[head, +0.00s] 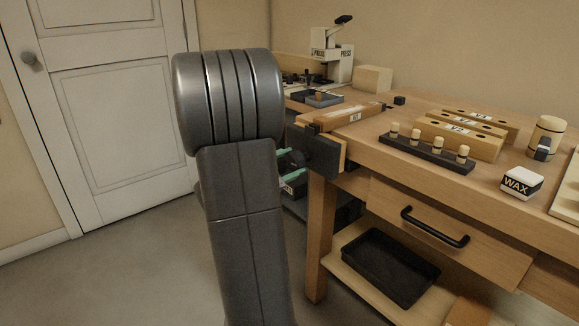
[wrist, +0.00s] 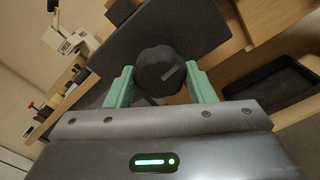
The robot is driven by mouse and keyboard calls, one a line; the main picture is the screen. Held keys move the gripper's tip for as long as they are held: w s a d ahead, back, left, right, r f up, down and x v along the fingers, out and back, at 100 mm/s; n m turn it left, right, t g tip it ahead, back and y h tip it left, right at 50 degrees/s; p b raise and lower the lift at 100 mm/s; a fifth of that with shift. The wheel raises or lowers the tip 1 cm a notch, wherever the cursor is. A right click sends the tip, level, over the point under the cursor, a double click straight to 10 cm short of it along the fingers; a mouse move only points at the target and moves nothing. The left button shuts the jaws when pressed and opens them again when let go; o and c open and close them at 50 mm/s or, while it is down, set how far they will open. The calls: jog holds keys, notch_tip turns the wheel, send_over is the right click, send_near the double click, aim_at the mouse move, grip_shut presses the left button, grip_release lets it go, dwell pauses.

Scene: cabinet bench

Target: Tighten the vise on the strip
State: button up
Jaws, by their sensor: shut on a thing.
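The vise's dark jaw plate (head: 314,150) stands at the left end of the wooden bench, and it fills the top of the wrist view (wrist: 165,30). In the wrist view, a dark faceted knob (wrist: 160,70) with a light grey mark sits in front of the plate. My gripper (wrist: 161,88) is shut on this knob, one green finger on each side. In the head view my arm hides most of my gripper (head: 290,166). A labelled wooden strip (head: 346,115) shows just above the vise; I cannot tell how firmly it is held.
A peg rack (head: 428,152), a wooden block (head: 458,138) and a wax block (head: 521,183) stand on top. A press (head: 332,52) is at the back.

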jog(key=shift+f+m+b, duration=0.1)
jog(key=shift+m+b, duration=1.5)
jog(key=shift+b, duration=0.7)
jog(key=o, duration=0.8)
jog(key=shift+o, duration=0.2)
jog(key=v, duration=0.7)
